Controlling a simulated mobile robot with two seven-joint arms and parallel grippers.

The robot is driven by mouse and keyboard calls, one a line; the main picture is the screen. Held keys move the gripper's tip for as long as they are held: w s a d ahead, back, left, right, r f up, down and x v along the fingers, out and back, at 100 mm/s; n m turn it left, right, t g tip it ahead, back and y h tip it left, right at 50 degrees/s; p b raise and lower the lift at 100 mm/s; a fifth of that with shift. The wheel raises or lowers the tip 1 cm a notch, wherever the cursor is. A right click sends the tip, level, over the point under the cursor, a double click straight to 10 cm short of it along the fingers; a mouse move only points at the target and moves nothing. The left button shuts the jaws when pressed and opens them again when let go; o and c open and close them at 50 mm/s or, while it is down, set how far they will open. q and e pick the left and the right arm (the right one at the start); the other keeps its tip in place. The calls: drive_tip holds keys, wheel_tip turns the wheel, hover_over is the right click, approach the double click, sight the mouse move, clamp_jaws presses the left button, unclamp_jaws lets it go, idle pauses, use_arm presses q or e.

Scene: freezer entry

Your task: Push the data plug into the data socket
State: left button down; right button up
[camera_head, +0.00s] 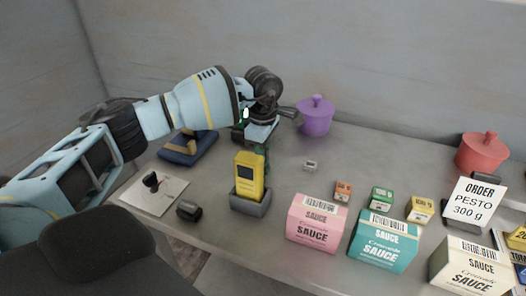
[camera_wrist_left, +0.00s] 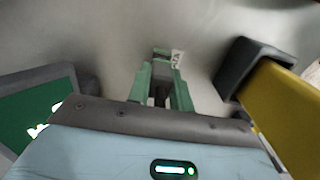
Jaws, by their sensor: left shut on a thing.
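My left gripper (camera_wrist_left: 162,82) points down over the table behind the yellow handheld device; its green fingers also show in the head view (camera_head: 263,152), mostly hidden by that device. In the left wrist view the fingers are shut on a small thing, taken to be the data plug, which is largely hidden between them. A small white label (camera_wrist_left: 177,58) with dark letters, too small to read surely, shows just beyond the fingertips. I cannot make out the data socket or whether the plug touches it. My right gripper is not in view.
The yellow device (camera_head: 249,178) stands upright in a grey cradle (camera_head: 247,205), close beside my left gripper. A green panel (camera_wrist_left: 42,120) lies on its other side. A small pale block (camera_head: 311,165), a purple pot (camera_head: 316,118) and sauce boxes (camera_head: 317,224) stand to the right.

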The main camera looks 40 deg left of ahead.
use_arm(q)
drive_tip(key=shift+f, duration=0.45)
drive_tip(key=c, duration=1.2)
unclamp_jaws()
drive_tip(key=shift+o, duration=0.2)
wheel_tip(320, 180, up, 8)
drive_tip(key=shift+f, duration=0.1)
